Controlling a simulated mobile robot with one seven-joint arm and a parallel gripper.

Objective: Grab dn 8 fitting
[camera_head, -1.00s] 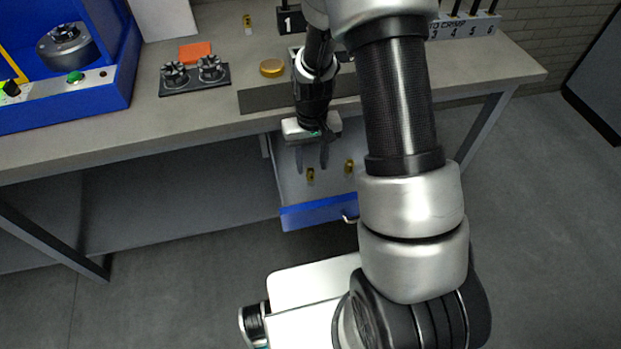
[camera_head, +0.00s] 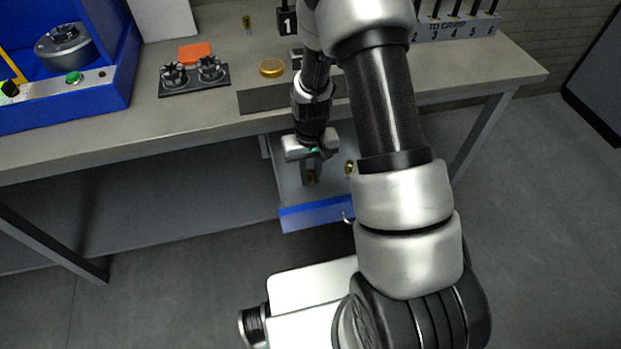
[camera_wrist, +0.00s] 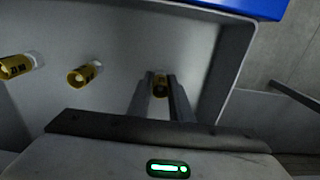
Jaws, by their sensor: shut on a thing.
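A brass-coloured fitting (camera_wrist: 160,86) stands between the two fingers of my gripper (camera_wrist: 164,98) in the wrist view. The fingers are shut on it, inside the open drawer. In the head view my gripper (camera_head: 311,176) reaches down into the drawer (camera_head: 290,195), around the left fitting (camera_head: 311,177), which is partly hidden. Another brass fitting (camera_head: 350,168) stands to its right. In the wrist view two more fittings with pale ends, a middle one (camera_wrist: 84,74) and a far left one (camera_wrist: 17,67), stand apart from the fingers. Their markings are too small to read surely.
The drawer has a blue front (camera_head: 318,214), and its side wall (camera_wrist: 232,60) is close to the held fitting in the wrist view. The grey workbench (camera_head: 200,118) overhangs the drawer's back. A black holder with knobs (camera_head: 194,78) and a yellow disc (camera_head: 271,68) lie on the bench.

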